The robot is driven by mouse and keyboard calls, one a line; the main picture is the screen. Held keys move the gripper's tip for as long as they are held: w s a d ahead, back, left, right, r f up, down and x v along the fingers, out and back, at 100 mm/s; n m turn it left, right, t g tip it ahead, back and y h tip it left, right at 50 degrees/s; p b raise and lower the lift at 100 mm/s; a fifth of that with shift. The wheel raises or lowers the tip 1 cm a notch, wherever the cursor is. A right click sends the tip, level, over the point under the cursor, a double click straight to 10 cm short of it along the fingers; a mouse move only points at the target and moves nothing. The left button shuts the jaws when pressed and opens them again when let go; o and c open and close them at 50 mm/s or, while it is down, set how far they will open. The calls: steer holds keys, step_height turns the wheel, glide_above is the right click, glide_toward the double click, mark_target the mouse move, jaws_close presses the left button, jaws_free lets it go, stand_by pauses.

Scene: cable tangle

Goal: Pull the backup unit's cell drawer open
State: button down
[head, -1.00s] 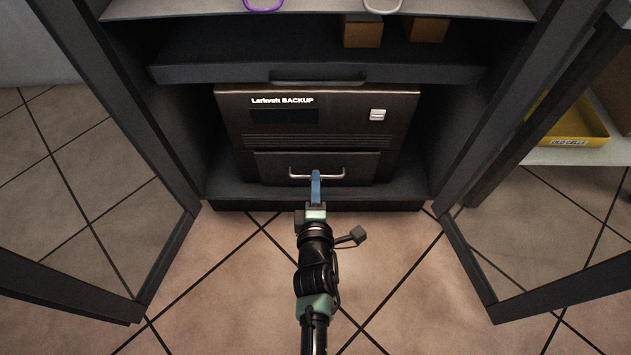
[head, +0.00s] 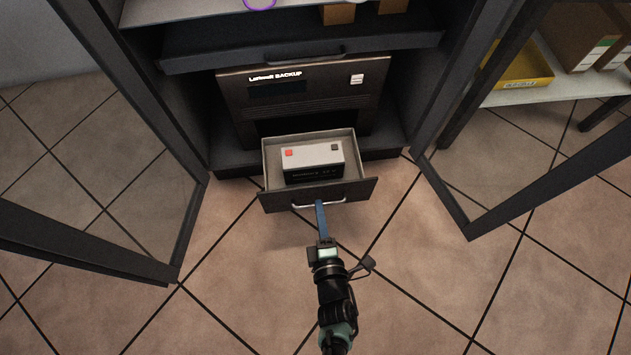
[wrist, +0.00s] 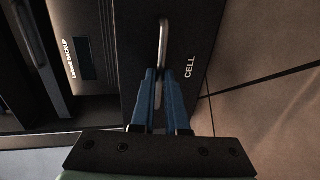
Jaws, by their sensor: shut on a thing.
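The backup unit (head: 320,88) is a dark box labelled "Larkvolt BACKUP" on the bottom shelf of the cabinet. Its cell drawer (head: 267,160) is pulled out toward me, well clear of the unit's front. A battery cell (head: 313,155) with a pale top, one red and one dark terminal lies inside it. My gripper (head: 319,204) is shut on the drawer's metal handle (head: 335,201). In the wrist view, the blue fingers (wrist: 163,80) close around the handle (wrist: 163,40), beside the word "CELL" on the drawer front.
Glass cabinet doors stand open at left (head: 100,230) and right (head: 490,140). A yellow tray (head: 525,82) and boxes sit on a pale shelf at right. A dark shelf (head: 300,58) is above the unit. The tiled floor in front is free.

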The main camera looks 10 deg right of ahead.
steer(key=shift+f+v, duration=0.2)
steer(key=shift+v, duration=0.8)
steer(key=shift+f+v, duration=0.2)
steer(key=shift+v, duration=0.75)
steer(key=shift+s+d, duration=0.1)
steer(key=shift+s, duration=0.05)
steer(key=c, duration=0.9)
jaws_free()
steer(key=p+v, duration=0.5)
steer(key=v, duration=0.8)
